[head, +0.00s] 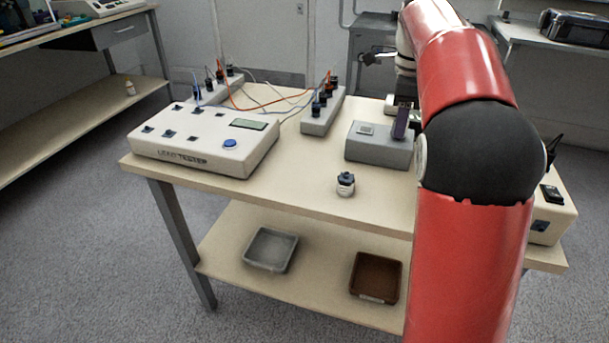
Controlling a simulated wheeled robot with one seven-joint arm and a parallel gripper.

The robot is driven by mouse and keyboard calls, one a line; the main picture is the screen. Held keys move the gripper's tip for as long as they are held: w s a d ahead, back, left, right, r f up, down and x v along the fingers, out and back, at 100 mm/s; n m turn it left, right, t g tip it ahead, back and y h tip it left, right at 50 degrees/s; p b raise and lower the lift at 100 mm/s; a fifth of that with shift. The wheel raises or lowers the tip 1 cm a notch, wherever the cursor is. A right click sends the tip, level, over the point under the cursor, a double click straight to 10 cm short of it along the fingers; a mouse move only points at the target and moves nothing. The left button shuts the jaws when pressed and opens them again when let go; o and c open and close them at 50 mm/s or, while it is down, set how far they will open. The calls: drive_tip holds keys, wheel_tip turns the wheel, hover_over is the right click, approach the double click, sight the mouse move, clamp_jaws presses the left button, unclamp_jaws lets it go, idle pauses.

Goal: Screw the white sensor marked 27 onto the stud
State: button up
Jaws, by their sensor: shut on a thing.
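A small white cylinder with a dark blue top (345,184) stands upright near the table's front edge. It is too small for me to read any mark, so I cannot tell whether it is the sensor marked 27. A grey block (378,153) with a pale square on top stands behind it, beside my arm. A dark purple upright piece (400,122) shows at the block's right end, partly behind my arm. I cannot make out the stud.
A cream tester box (203,165) and two grey connector strips with cables stand on the table (295,180). A grey tray (270,250) and a brown tray (375,277) lie on the lower shelf. The table's front middle is mostly clear.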

drive_tip(key=o, duration=1)
drive_tip(key=shift+r, duration=0.1)
drive_tip(key=n, duration=0.4)
drive_tip(key=shift+n, duration=0.6)
drive_tip(key=n, duration=0.2)
drive_tip(key=shift+n, duration=0.4)
drive_tip(key=shift+n, duration=2)
